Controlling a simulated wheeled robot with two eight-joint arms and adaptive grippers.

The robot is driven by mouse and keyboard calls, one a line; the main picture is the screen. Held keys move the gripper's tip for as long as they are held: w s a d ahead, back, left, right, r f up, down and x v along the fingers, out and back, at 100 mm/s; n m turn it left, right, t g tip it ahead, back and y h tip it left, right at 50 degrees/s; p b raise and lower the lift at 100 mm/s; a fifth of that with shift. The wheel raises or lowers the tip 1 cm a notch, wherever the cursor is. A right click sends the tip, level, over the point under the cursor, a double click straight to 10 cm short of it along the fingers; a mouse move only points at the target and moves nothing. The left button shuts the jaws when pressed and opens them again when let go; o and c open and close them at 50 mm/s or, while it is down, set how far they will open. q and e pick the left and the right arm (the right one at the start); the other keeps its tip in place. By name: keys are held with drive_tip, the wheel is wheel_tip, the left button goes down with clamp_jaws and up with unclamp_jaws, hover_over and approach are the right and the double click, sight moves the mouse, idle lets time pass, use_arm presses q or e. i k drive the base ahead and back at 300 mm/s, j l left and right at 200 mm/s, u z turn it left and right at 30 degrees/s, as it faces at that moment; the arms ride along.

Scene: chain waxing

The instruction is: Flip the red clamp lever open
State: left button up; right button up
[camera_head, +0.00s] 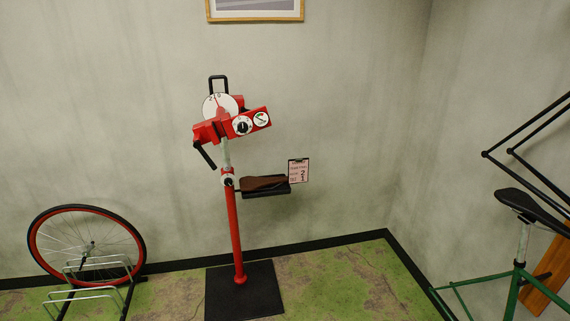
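A red repair stand (233,235) stands upright in the middle of the head view. Its red clamp head (215,128) is at the top and tilts up to the right. A black handle (205,156) hangs down at the head's left end. A white dial (214,107) and a black loop handle (218,82) are on top, and two small round dials (243,126) face me. I cannot tell for sure which red part is the clamp lever, or whether it is open or shut. Neither of my grippers is in view.
A black tray (270,191) holding a brown object sticks out right of the post, with a small sign (298,171) at its end. A red-rimmed wheel (88,250) stands in a rack at left. A green bicycle frame (515,285) is at right. Floor before the stand is clear.

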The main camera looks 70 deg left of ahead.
sight(197, 144)
drive_tip(key=u, duration=2.95)
